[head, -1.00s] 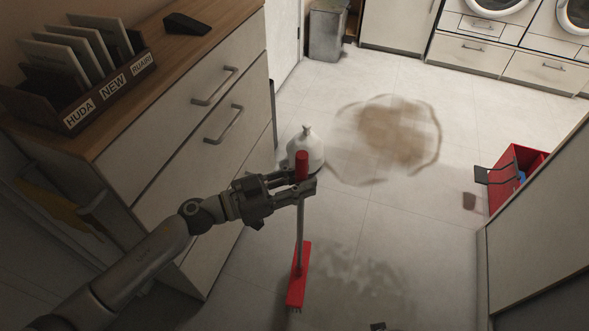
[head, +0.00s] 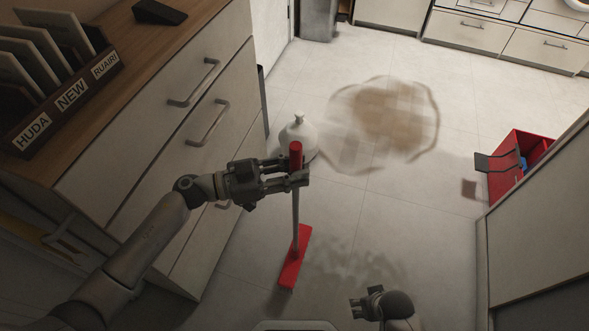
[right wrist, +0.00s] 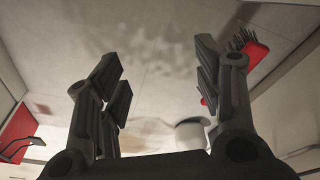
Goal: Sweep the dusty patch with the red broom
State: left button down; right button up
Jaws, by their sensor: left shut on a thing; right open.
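The red broom (head: 295,258) stands nearly upright, with a red grip on top, a grey pole and a red head low at the floor. My left gripper (head: 302,178) is shut on its pole just below the grip. A grey, speckled dusty patch (head: 360,268) lies on the floor right of the broom head. My right gripper (head: 357,308) is open and empty at the bottom of the head view, near that patch. In the right wrist view its open fingers (right wrist: 160,95) frame bare floor, with the dusty patch (right wrist: 150,45) beyond and the bristled broom head (right wrist: 250,55) at right.
A brown stain with a pale ring (head: 392,112) lies farther back. A drawer cabinet (head: 150,135) borders the left. A red bin (head: 508,185) and a panel (head: 535,225) border the right. Middle floor is clear.

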pick_arm(q)
notch_tip(320, 180, down, 2)
jog(key=b, duration=0.3)
jog(key=shift+f, duration=0.15)
pick_arm(e)
notch_tip(320, 180, up, 12)
jog(key=w, duration=0.1)
jog(key=shift+w+t, duration=0.3)
jog(key=shift+t, duration=0.1)
